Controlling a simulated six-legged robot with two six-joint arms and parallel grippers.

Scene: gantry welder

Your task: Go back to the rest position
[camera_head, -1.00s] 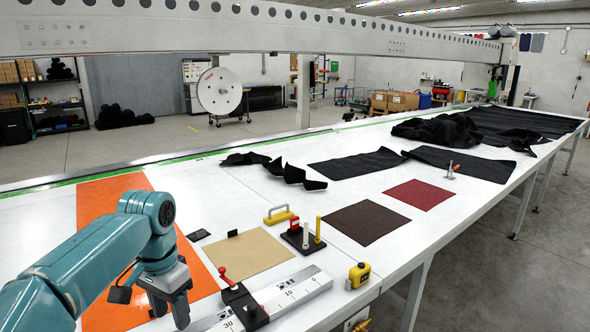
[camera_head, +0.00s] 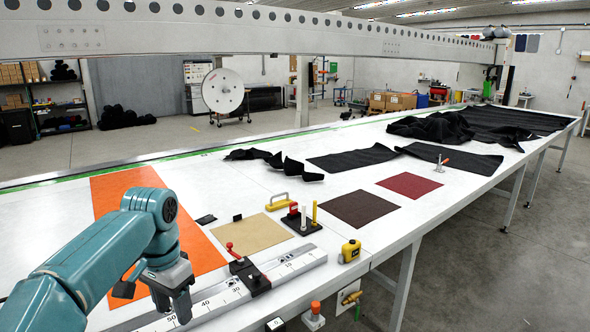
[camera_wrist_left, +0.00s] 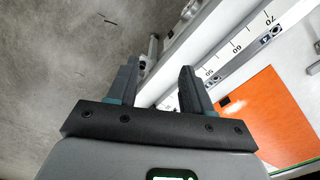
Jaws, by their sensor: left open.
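My left gripper (camera_head: 172,302) is over the front left part of the white table (camera_head: 345,230), beside the ruler rail (camera_head: 212,300). Its fingers point down, apart and with nothing between them. In the left wrist view the two fingers of my left gripper (camera_wrist_left: 157,88) stand apart, with the rail (camera_wrist_left: 243,40), the table edge and the grey floor beyond them. My right gripper is in neither view.
An orange sheet (camera_head: 195,245) lies behind the gripper. A red-handled clamp (camera_head: 249,272) sits on the rail. A tan sheet (camera_head: 252,233), a yellow tape measure (camera_head: 350,251) and a black pin stand (camera_head: 300,222) are to the right. A gantry beam (camera_head: 250,28) spans above.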

